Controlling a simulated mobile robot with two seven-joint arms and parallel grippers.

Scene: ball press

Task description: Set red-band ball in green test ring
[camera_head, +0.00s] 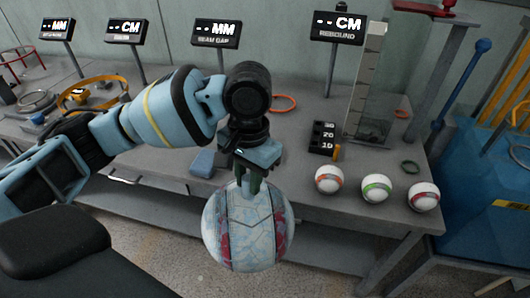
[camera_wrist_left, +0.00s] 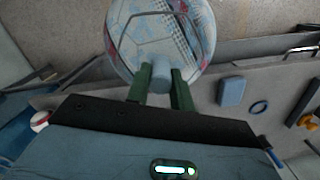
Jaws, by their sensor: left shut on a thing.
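My left gripper (camera_head: 250,184) is shut on a large white patterned ball (camera_head: 248,232) with red patches. In the left wrist view the fingers (camera_wrist_left: 163,76) close around a pale blue stub at the ball (camera_wrist_left: 163,35). The ball hangs in front of the bench's front edge. On the bench at the right, three small white balls stand in a row: one with an orange-red band (camera_head: 329,180), one with a green band (camera_head: 376,188), one with a red band (camera_head: 424,197). My right gripper is out of view.
The grey bench (camera_head: 300,205) carries a black numbered block (camera_head: 322,138), a tall clear rebound column (camera_head: 370,90), orange rings (camera_head: 284,103) and a blue block (camera_head: 203,163). Displays stand along the back. A blue bin (camera_head: 485,205) stands at the right.

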